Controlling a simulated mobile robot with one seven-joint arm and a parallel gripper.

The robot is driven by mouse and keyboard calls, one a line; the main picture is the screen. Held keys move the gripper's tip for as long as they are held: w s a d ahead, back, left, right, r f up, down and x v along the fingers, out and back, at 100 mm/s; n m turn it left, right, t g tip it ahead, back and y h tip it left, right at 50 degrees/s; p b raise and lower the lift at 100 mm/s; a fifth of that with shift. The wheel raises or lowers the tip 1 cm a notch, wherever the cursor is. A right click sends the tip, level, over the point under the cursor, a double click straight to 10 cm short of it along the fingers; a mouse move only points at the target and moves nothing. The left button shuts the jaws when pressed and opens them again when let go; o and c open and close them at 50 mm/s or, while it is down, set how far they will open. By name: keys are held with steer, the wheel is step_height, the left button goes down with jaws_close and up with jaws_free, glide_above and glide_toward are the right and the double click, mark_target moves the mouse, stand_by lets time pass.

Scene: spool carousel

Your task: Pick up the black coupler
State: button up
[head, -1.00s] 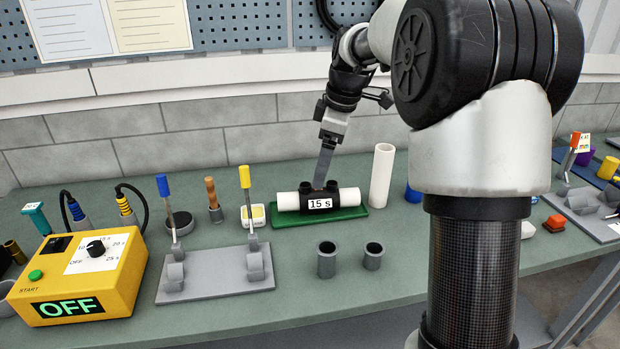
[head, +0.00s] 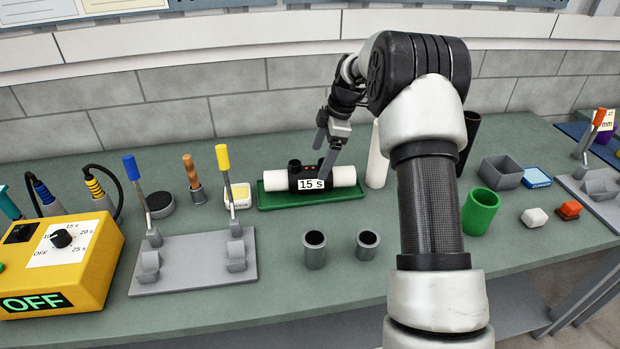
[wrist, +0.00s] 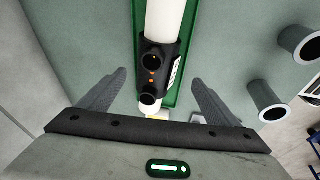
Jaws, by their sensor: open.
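The black coupler (head: 302,174), marked "15 s", sits around the middle of a white pipe (head: 343,175) on a green tray (head: 268,203) on the bench. In the wrist view the coupler (wrist: 157,72) shows two round black terminals and small orange dots between them. My gripper (head: 325,160) hangs above the coupler's right part in the head view. In the wrist view its two fingers (wrist: 160,98) are spread wide, one on either side of the coupler's near end, with nothing between them held. Whether the fingers reach down to the coupler's height is hard to tell.
Two grey cups (head: 316,250) stand in front of the tray. A grey clamp plate (head: 195,265) with upright levers and a yellow control box (head: 62,258) reading OFF are at left. A white upright tube (head: 377,160) stands right of the tray, partly behind my arm.

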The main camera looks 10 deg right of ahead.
mark_target(313, 168)
steer(key=x, duration=0.3)
steer(key=shift+w+a+f, duration=0.1)
steer(key=shift+f, duration=0.15)
steer(key=shift+w+p+x, duration=0.2)
steer(key=shift+p+x, duration=0.1)
steer(key=shift+x, duration=1.05)
steer(key=shift+w+p+x, duration=0.2)
steer(key=shift+p+x, duration=0.05)
steer(key=shift+x, duration=1.1)
steer(key=shift+a+r, duration=0.15)
steer(key=shift+c, duration=0.3)
steer(key=c, duration=1.4)
steer(key=shift+r, duration=0.1)
steer(key=shift+c, duration=0.9)
